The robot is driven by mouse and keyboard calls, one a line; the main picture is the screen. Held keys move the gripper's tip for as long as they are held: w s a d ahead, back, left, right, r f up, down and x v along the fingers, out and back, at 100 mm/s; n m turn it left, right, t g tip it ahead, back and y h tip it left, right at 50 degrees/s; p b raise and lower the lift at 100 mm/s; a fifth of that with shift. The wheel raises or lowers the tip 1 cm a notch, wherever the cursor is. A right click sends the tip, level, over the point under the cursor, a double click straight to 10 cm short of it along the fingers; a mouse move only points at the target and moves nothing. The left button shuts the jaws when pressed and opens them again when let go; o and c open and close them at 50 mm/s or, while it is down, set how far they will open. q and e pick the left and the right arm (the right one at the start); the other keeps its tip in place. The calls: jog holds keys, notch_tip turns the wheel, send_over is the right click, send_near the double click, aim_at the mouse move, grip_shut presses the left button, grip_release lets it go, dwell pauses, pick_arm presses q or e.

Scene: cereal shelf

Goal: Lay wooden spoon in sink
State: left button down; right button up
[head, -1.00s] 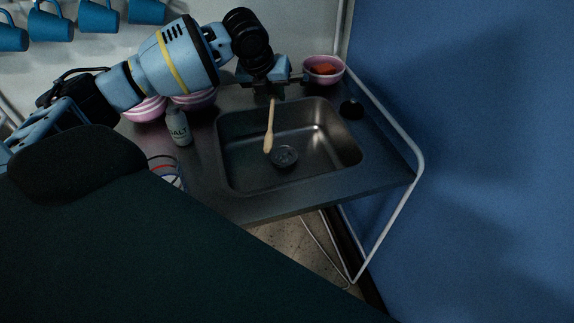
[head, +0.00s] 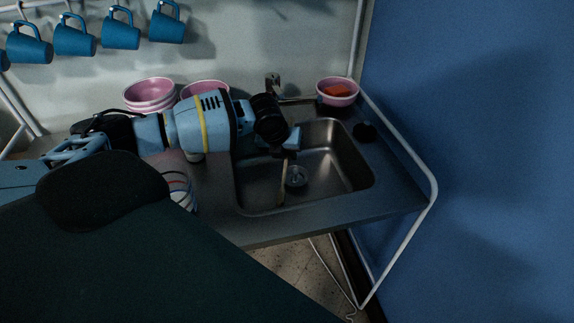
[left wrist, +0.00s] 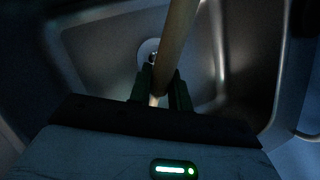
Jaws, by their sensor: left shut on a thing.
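The wooden spoon (head: 283,186) hangs down from my left gripper (head: 287,153) into the sink (head: 330,193) in the head view. In the left wrist view my left gripper (left wrist: 160,92) is shut on the spoon (left wrist: 176,40), with a finger on each side of its handle. The sink basin (left wrist: 100,52) and its drain show below. The drain (head: 297,177) lies just right of the spoon in the head view. I cannot tell whether the spoon's lower end touches the basin. My right gripper is not in view.
A faucet (head: 272,86) stands behind the sink. A pink bowl with something orange-red in it (head: 337,92) is at the back right. Pink bowls (head: 150,94) stand at the back left, and striped dishes (head: 180,190) left of the sink. A white rail (head: 402,145) bounds the right side.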

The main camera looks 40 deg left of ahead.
pick_arm(q)
notch_tip(320, 180, down, 5)
jog(key=shift+r, duration=0.1)
dwell(0.3)
